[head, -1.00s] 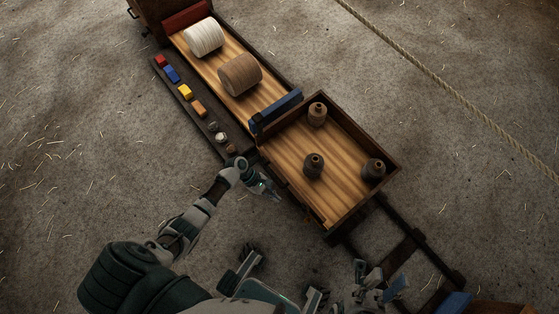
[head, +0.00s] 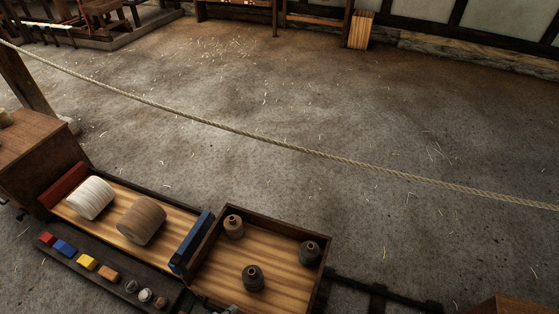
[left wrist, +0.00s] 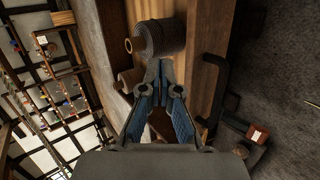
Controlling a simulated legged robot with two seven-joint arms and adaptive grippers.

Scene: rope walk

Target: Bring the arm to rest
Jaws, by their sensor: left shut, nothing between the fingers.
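My left gripper (left wrist: 159,70) is shut and empty in the left wrist view, its two blue-padded fingers meeting at the tips. In the head view only a small grey piece of my left arm shows at the bottom edge, by the near side of the open wooden tray (head: 279,214). The left wrist view shows a dark grey spool (left wrist: 161,37) just beyond the fingertips and a browner one (left wrist: 129,80) to their left. I cannot tell whether the fingers touch anything. My right gripper is not in view.
The tray holds a tan spool (head: 233,227) and two dark ones (head: 309,251) (head: 253,279). Beside it, a board carries a white roll (head: 90,198) and a brown roll (head: 141,220). A strip with coloured blocks (head: 87,262) lies in front. A rope (head: 300,148) crosses above open floor.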

